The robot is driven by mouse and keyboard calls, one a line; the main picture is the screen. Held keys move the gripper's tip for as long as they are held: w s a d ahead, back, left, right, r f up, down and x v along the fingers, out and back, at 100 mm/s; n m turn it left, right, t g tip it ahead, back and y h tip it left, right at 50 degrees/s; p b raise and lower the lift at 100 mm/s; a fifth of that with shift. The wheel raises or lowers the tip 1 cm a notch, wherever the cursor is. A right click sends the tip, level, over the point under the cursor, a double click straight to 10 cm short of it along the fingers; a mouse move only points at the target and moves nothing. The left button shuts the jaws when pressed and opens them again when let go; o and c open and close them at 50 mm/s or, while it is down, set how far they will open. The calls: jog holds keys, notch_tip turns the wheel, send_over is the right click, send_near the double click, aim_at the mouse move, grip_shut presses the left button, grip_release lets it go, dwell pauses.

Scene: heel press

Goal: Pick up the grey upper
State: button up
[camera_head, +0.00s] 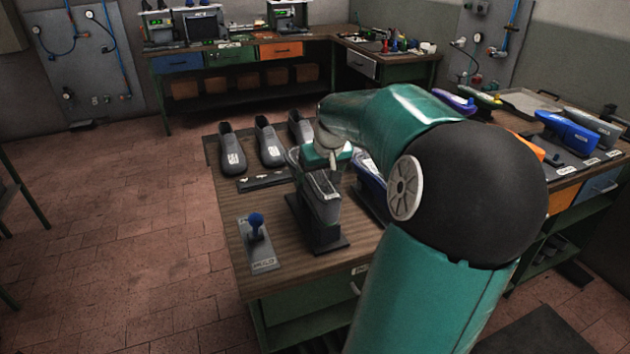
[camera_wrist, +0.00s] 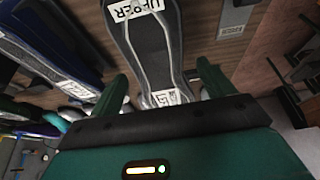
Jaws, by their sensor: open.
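The grey upper (camera_wrist: 150,38) lies lengthwise in the wrist view, with an "UPPER" label at its far end and another label (camera_wrist: 165,97) at its near end. In the head view it appears to be the grey piece (camera_head: 323,198) on top of a dark stand (camera_head: 320,238). My gripper (camera_wrist: 162,75) is open, with one finger on either side of the upper's near end. I see no contact. In the head view my gripper (camera_head: 318,164) is at the far end of the piece, its fingers mostly hidden.
Several dark shoe-shaped pieces (camera_head: 229,152) stand at the table's back left. A blue-knobbed lever (camera_head: 257,226) stands at the left front. Blue items (camera_wrist: 50,65) lie left in the wrist view. Another bench (camera_head: 560,185) with blue pieces is at the right. Open floor (camera_head: 120,250) lies left.

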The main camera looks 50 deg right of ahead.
aim_at(319, 178)
jog(key=x, duration=0.3)
jog(key=shift+f, duration=0.1)
jog(key=shift+c, duration=0.2)
jog(key=c, duration=1.1)
notch_tip(319, 178, up, 10)
jog(key=shift+r, duration=0.1)
jog(key=shift+r, duration=0.9)
